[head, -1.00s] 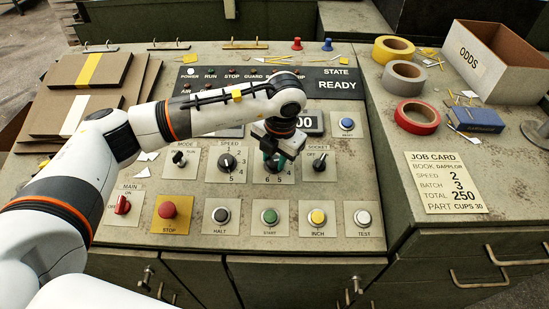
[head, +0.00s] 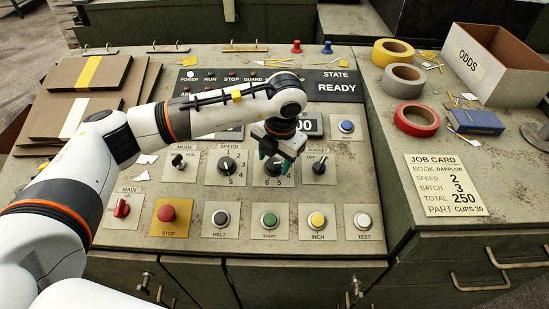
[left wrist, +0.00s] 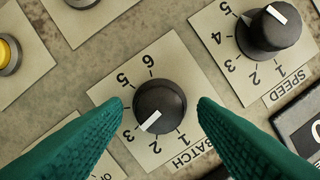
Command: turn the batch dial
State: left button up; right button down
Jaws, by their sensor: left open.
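The batch dial is a round black knob with a white pointer line. It sits between the fingers in the left wrist view (left wrist: 160,107), on a plate numbered 1 to 6. Its pointer lies between 2 and 3, closer to 3; the 4 is hidden by a finger. In the head view the batch dial (head: 273,167) is partly covered by my gripper. My left gripper (head: 279,156) has green fingers, spread on either side of the dial with gaps showing in the left wrist view (left wrist: 162,103). My right gripper is not in view.
The speed dial (head: 227,163) is left of the batch dial and the socket switch (head: 319,165) right of it. A row of push buttons, including start (head: 269,220), lies in front. The job card (head: 446,184) reads speed 2, batch 3, total 250.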

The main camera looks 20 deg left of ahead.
pick_arm(q)
notch_tip(320, 180, up, 11)
jog(key=d+b, duration=0.1)
jog(key=shift+s+d+r, duration=0.2)
jog(key=shift+s+d, duration=0.05)
jog(key=shift+s, duration=0.15)
